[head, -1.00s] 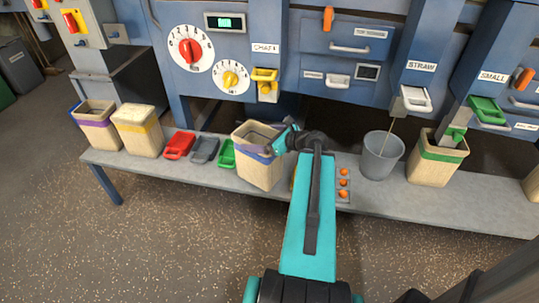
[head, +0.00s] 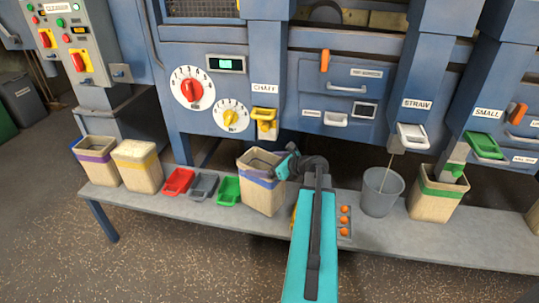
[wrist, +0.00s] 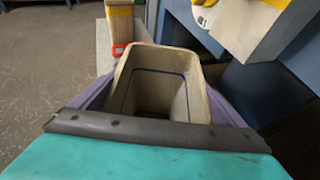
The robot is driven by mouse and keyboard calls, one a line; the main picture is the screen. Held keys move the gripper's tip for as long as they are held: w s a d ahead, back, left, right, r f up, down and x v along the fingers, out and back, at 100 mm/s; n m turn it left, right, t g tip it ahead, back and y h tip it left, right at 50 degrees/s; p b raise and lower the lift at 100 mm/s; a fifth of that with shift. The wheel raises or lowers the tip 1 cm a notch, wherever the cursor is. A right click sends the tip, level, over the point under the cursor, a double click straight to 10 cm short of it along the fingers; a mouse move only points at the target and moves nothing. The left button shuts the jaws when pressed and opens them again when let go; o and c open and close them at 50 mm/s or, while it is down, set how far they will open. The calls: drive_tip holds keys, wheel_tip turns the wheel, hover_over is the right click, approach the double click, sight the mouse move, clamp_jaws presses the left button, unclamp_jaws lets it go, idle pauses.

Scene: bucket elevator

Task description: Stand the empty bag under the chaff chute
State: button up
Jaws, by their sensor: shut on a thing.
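My gripper (head: 288,166) is shut on the near right rim of an open beige bag (head: 265,197) with a blue-violet band. The bag is upright at the bench, in front of and below the yellow chaff chute (head: 265,120), under the CHAFF label. I cannot tell whether its base touches the bench. In the wrist view the bag (wrist: 192,98) opens in front of my gripper and its visible inside looks empty. Part of the chaff chute (wrist: 207,12) shows at the top right.
On the bench (head: 400,240), red (head: 178,181), grey (head: 204,187) and green (head: 229,190) trays lie left of the bag. Two more bags (head: 97,163) (head: 137,166) stand farther left. A grey bucket (head: 380,192) and a green-banded bag (head: 434,200) stand to the right.

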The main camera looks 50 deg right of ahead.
drive_tip(key=w+d, duration=0.6)
drive_tip(key=d, duration=0.3)
drive_tip(key=shift+d, duration=0.25)
drive_tip(key=shift+s, duration=0.1)
drive_tip(key=shift+f+b, duration=0.5)
drive_tip(key=shift+f, duration=1.35)
drive_tip(key=o, duration=1.2)
drive_tip(key=shift+c, duration=0.2)
drive_tip(key=v, duration=1.2)
drive_tip(key=shift+p, duration=0.45)
